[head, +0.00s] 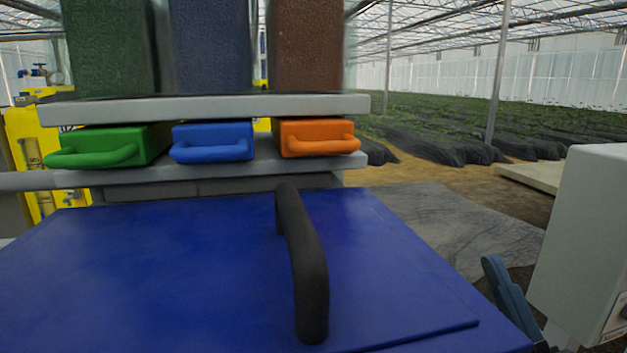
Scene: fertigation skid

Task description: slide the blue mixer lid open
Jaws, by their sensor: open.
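The blue mixer lid (170,270) is a broad, flat, dark blue panel filling the lower part of the head view. A black bar handle (306,265) stands up from it, running from its far edge toward the near side. The lid lies flat on the blue mixer body (470,338), whose rim shows as a strip along the right. No opening into the mixer shows. The near edge of the lid is partly cut off by the bottom of the picture. My gripper is not in view.
Behind the lid, a grey shelf (210,108) carries green, blue and brown hoppers above green (110,146), blue (213,141) and orange (318,138) handled drawers. A pale box (585,240) and a blue lever-like part (508,300) stand at the right. Open floor lies beyond.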

